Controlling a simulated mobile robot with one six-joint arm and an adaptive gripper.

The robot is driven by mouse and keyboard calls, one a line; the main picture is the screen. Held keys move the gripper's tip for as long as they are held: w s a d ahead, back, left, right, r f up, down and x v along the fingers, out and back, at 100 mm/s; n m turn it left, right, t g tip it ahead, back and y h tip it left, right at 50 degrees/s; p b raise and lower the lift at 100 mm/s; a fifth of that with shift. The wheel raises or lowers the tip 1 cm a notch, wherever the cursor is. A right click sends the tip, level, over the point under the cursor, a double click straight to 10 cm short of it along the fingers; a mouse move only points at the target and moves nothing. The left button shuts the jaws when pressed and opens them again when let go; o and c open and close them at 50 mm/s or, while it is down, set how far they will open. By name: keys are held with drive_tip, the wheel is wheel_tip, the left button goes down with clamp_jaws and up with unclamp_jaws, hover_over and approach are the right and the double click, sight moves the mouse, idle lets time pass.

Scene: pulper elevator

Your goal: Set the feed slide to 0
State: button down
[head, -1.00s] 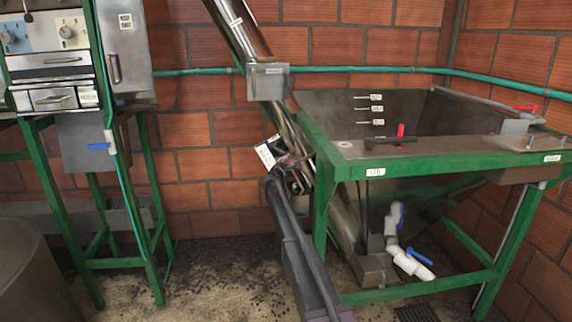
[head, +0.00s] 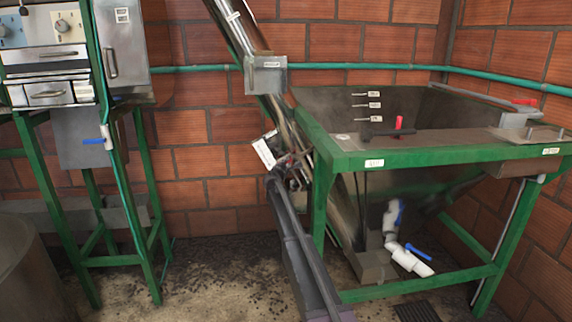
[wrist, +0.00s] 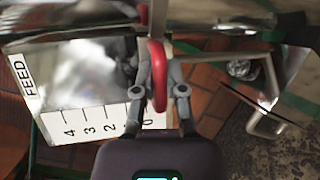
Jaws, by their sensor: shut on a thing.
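The feed slide's red handle (wrist: 158,75) stands between my fingers in the wrist view. My gripper (wrist: 160,68) is shut on it, one grey finger on each side. The white scale plate (wrist: 85,85) marked FEED lies left of the handle, with 4, 3 and 2 readable. The handle is at the plate's right, low-number end; a finger covers part of the marks there, so I cannot tell the exact reading. In the head view the plate (head: 264,152) shows beside my gripper (head: 284,163), below the slanted metal tube.
A green-framed metal hopper (head: 420,153) stands just right of my arm. The slanted elevator tube (head: 240,28) rises up and left. A green-legged cabinet stand (head: 120,262) is at left, with open floor (head: 215,275) between.

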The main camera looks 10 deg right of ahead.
drive_tip(key=c, duration=0.7)
unclamp_jaws()
drive_tip(key=shift+d+f, duration=0.25)
drive_tip(key=shift+d, duration=0.05)
drive_tip(key=shift+a, duration=0.1)
drive_tip(key=shift+s+a, duration=0.1)
drive_tip(key=v, duration=1.1)
drive_tip(key=shift+s+a, duration=0.15)
drive_tip(key=shift+s, duration=0.2)
drive_tip(key=shift+s, duration=0.1)
